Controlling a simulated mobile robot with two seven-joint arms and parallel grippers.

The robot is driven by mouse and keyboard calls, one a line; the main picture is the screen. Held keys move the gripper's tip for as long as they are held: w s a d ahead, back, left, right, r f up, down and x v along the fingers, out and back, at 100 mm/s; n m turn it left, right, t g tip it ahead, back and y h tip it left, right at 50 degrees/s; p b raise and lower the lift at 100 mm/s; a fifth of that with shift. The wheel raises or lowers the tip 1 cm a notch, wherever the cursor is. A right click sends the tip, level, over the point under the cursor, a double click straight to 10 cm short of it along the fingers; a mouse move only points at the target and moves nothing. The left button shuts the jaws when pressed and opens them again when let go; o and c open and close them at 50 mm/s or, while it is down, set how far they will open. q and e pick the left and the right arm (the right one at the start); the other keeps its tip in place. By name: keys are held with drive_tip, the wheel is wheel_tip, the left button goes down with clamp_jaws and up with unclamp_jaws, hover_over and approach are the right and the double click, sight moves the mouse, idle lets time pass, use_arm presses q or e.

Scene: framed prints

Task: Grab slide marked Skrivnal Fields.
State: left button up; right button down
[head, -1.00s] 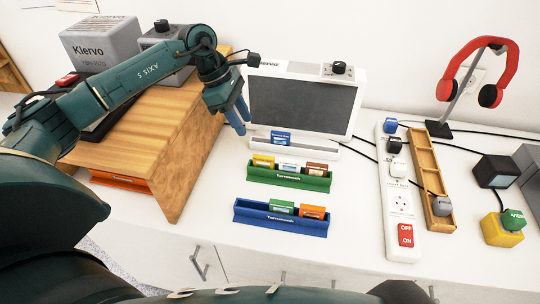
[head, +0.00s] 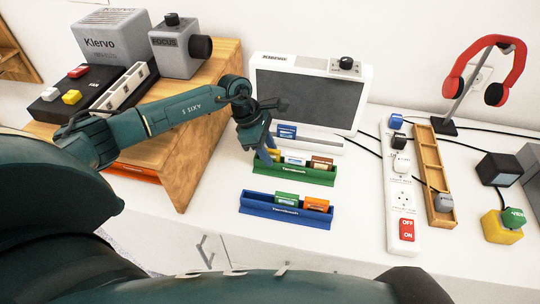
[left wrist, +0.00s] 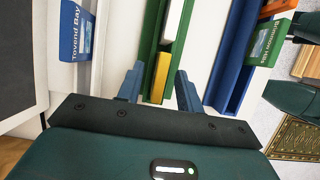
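My left gripper (head: 268,150) is open at the left end of the green rack (head: 305,174). In the left wrist view its two fingers (left wrist: 160,88) stand on either side of the yellow slide (left wrist: 161,77), with gaps showing. The gripper partly hides the yellow slide in the head view. A white slide (head: 296,159) and a brown slide (head: 322,163) stand in the same rack. A green slide (head: 287,199) and an orange slide (head: 316,204) stand in the blue rack (head: 284,215). I cannot read "Skrivnal Fields" on any slide. My right gripper is not in view.
A blue slide (left wrist: 75,32) labelled Tovend Bay leans at the grey screen (head: 308,100). A wooden stand (head: 195,150) is at the left. White table is clear around the racks.

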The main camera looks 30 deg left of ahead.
use_arm(q)
clamp_jaws()
idle(0.3)
